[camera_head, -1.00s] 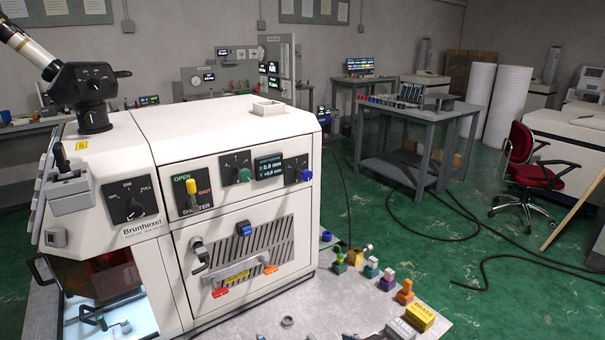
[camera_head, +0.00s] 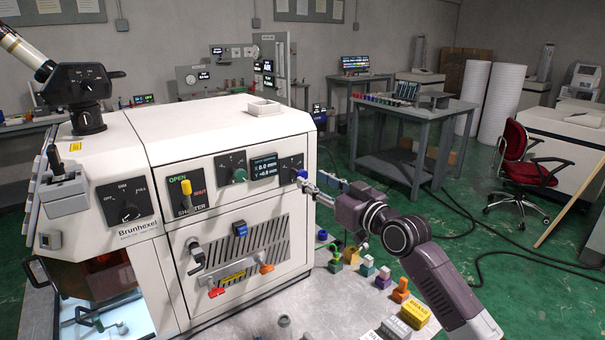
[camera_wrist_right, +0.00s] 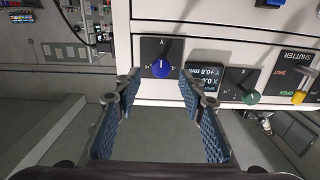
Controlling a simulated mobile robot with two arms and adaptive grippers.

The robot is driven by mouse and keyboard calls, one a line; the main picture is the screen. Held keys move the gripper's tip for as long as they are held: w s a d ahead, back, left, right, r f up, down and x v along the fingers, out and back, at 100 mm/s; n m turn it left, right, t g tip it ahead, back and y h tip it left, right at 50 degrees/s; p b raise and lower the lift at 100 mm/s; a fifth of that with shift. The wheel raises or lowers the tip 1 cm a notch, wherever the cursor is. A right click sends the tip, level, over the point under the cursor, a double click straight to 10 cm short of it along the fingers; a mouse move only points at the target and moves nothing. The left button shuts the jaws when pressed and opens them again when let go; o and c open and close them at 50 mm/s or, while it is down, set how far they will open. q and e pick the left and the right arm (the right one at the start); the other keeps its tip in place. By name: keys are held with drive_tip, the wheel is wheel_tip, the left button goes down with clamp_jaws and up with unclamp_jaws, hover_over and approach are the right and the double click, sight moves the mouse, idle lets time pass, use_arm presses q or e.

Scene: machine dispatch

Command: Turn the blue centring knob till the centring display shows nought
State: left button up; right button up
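The blue centring knob (camera_head: 301,174) sits on a dark panel at the right end of the white machine's front face. In the right wrist view the knob (camera_wrist_right: 161,69) lies ahead, between the fingertips in the picture, its pointer line along its face. The centring display (camera_head: 264,166) is just left of it; X reads 0.0 mm and Y seems to read +0.8 mm. It also shows in the wrist view (camera_wrist_right: 206,76). My right gripper (camera_head: 313,184) is open and empty, close to the knob; contact is not visible. My left gripper is out of view.
A green knob (camera_head: 239,175) and a yellow-topped shutter lever (camera_head: 187,190) are on the same face. Below are a blue-handled control (camera_head: 240,229) and a vented panel. Coloured small parts and a yellow box (camera_head: 415,314) stand on the metal table (camera_head: 310,300) under my right arm.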

sight(305, 176)
drive_tip(key=shift+p+x, duration=0.3)
drive_tip(key=shift+x, duration=2.5)
clamp_jaws()
drive_tip(key=shift+m, duration=0.4)
drive_tip(key=m, duration=0.3)
drive_tip(key=shift+m, duration=0.3)
drive_tip(key=m+p, duration=0.1)
drive_tip(key=m, duration=0.3)
drive_tip(key=shift+m, duration=0.4)
drive_tip(key=shift+f, duration=0.1)
